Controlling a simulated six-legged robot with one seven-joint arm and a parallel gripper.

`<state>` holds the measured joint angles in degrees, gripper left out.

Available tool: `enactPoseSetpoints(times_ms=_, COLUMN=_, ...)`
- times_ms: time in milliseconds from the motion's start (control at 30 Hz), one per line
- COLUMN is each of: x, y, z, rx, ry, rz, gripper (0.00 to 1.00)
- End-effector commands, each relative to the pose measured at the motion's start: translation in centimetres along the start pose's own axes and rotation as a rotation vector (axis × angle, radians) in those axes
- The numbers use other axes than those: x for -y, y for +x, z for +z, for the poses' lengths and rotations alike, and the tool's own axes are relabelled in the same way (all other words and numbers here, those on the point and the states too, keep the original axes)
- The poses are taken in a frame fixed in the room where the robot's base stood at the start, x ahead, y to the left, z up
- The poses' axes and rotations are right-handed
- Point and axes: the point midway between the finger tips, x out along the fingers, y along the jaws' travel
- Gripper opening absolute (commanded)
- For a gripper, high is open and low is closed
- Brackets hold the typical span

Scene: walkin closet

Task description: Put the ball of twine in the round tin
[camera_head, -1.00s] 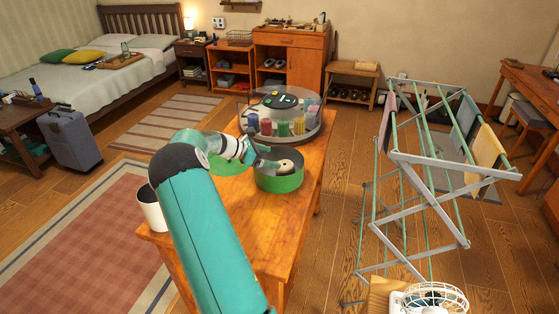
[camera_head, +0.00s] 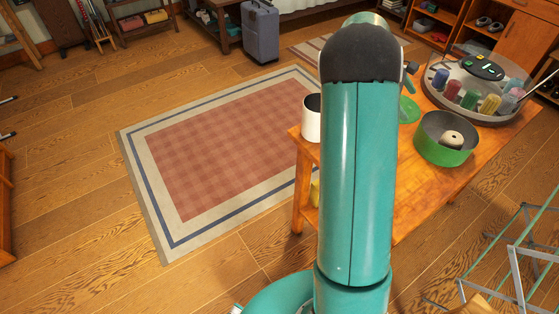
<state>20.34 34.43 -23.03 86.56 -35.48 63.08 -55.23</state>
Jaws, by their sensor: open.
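The round tin (camera_head: 436,153) is green outside and dark inside, and stands open on the wooden table at the right. The pale ball of twine (camera_head: 453,137), with a dark hole in it, sits inside the tin. My teal arm stands upright in mid-picture and hides most of my gripper. Only a small dark part of the gripper (camera_head: 411,69) shows past the arm, up and left of the tin and apart from it. The gripper is open; nothing shows held in it.
A green disc (camera_head: 409,110) lies on the table (camera_head: 416,192), left of the tin. A white cup (camera_head: 312,122) stands at the table's left corner. A clear-domed round case (camera_head: 470,112) with colored spools is behind the tin. A drying rack (camera_head: 525,262) is at lower right.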

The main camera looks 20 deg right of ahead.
Motion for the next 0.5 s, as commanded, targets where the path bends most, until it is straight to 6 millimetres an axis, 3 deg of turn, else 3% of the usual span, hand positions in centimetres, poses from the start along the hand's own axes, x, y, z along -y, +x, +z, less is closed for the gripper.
enactPoseSetpoints(times_ms=33, x=1.2, y=-2.4, z=-0.2, rx=-0.064, ry=0.046, rz=0.008, gripper=0.86)
enactPoseSetpoints(times_ms=200, x=6.0, y=-9.4, z=-1.3, rx=-0.269, ry=0.194, rz=0.005, gripper=0.86)
enactPoseSetpoints(times_ms=500, x=16.8, y=-20.2, z=-2.0, rx=-0.602, ry=0.400, rz=-0.055, gripper=0.86)
